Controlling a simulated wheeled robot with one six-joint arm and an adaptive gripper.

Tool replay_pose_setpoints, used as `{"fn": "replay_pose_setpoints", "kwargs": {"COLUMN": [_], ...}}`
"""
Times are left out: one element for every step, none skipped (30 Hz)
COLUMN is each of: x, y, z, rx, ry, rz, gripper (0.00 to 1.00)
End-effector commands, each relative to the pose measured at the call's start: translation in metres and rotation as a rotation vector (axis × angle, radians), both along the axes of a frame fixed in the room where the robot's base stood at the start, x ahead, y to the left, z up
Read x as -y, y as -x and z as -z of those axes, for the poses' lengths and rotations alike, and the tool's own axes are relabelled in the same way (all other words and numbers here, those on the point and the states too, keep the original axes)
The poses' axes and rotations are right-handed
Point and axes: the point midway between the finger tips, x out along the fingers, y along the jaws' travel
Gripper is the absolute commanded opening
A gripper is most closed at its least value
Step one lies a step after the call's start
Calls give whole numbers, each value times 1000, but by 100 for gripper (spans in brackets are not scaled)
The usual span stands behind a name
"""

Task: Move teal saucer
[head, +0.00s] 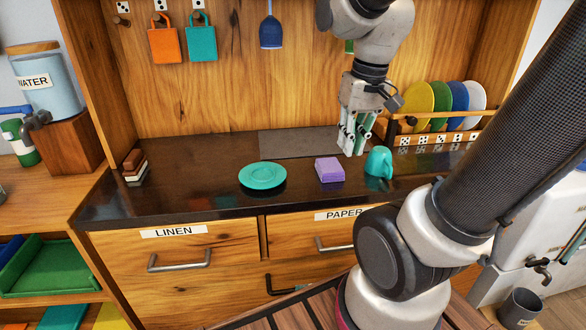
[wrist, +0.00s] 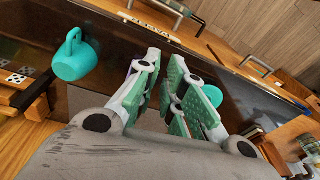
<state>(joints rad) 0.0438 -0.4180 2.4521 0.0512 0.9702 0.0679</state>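The teal saucer (head: 263,176) lies flat on the dark counter, left of centre in the head view, with nothing on it.
A purple block (head: 329,169) sits between saucer and mug. The teal mug (head: 379,162) stands to the right and also shows in the wrist view (wrist: 72,60). A plate rack (head: 432,137) is at the back right.

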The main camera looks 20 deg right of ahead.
Motion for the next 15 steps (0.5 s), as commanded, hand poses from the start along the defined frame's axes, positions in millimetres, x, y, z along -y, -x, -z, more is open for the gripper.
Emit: {"fn": "replay_pose_setpoints", "kwargs": {"x": [-1,-3,-5,-7,-9,-12,-14,-17,-19,-22,-24,-26,-27,-28,-30], "y": [-18,-28,-42,-54,-66,-80,-90,-99,-109,-115,-121,-126,-129,-130,-131], "z": [9,14,21,26,32,38,41,43,44,44,41,36,34,33,33], "rx": [-51,-75,-108,-134,-159,-188,-206,-220,-235,-242,-245,-247,-250,-256,-266], "ry": [-32,-54,-84,-106,-131,-160,-180,-199,-223,-241,-259,-285,-299,-309,-318], "rz": [97,177,299,404,521,680,794,903,1039,1135,1222,1325,1395,1458,1529], "gripper": [0,0,0,0,0,0,0,0,0,0,0,0,0,0,0]}}
